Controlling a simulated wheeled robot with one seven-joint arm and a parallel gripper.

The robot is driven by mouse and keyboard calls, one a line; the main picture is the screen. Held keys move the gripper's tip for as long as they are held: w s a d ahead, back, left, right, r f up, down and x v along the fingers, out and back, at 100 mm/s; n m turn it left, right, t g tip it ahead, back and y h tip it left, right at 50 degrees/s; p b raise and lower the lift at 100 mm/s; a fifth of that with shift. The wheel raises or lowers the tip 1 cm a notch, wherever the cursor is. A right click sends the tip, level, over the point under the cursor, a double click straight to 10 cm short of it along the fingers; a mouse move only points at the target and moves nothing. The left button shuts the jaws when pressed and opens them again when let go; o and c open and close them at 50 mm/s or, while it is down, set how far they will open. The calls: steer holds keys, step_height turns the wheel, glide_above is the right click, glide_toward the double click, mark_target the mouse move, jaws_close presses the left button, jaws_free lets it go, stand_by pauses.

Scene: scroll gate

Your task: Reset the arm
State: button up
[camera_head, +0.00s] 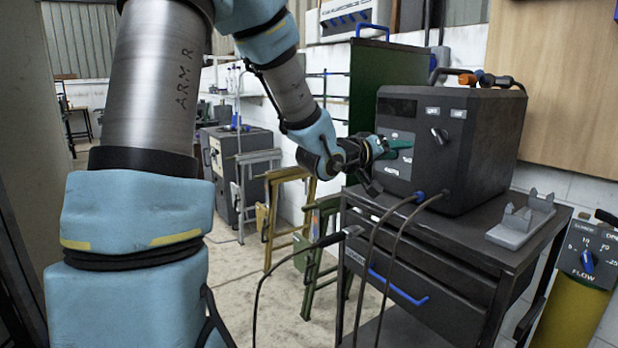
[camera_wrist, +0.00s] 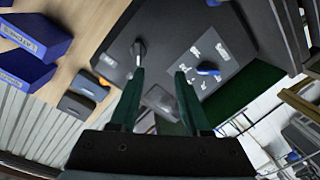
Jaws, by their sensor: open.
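My arm reaches from the upper left across the head view. My gripper (camera_head: 400,147) is in front of the dark machine (camera_head: 484,135) on the cart, near its front panel. In the wrist view my gripper (camera_wrist: 160,82) shows two green fingers spread apart with nothing held between them. The machine's panel (camera_wrist: 225,45) lies beyond the fingertips. A dark knob (camera_wrist: 138,50) is by the left fingertip; I cannot tell whether they touch. A blue knob (camera_wrist: 208,70) is to the right of the right finger.
The machine stands on a dark cart (camera_head: 430,240) with a blue-handled drawer. A grey bracket (camera_head: 520,222) sits on the cart's right end. Cables (camera_head: 375,250) hang in front. A yellow cylinder with a flow dial (camera_head: 588,262) is at the lower right. Folded wooden frames (camera_head: 270,215) stand behind on the floor.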

steer(key=a+f+n+y, duration=0.1)
steer(key=a+f+y, duration=0.45)
steer(key=a, duration=0.35)
steer(key=a+f+n+y, duration=0.1)
steer(key=a+f+y, duration=0.5)
steer(key=a, duration=0.4)
steer(key=s+a+f+g+y, duration=0.1)
steer(key=s+a+f+g, duration=0.2)
steer(key=s+a, duration=0.4)
steer(key=s+a+f+g+y, duration=0.1)
steer(key=s+a+f+g, duration=0.3)
steer(key=s+a, duration=0.3)
steer(key=shift+s+n+g, duration=0.3)
steer(key=shift+s, duration=0.45)
steer(key=shift+y, duration=0.25)
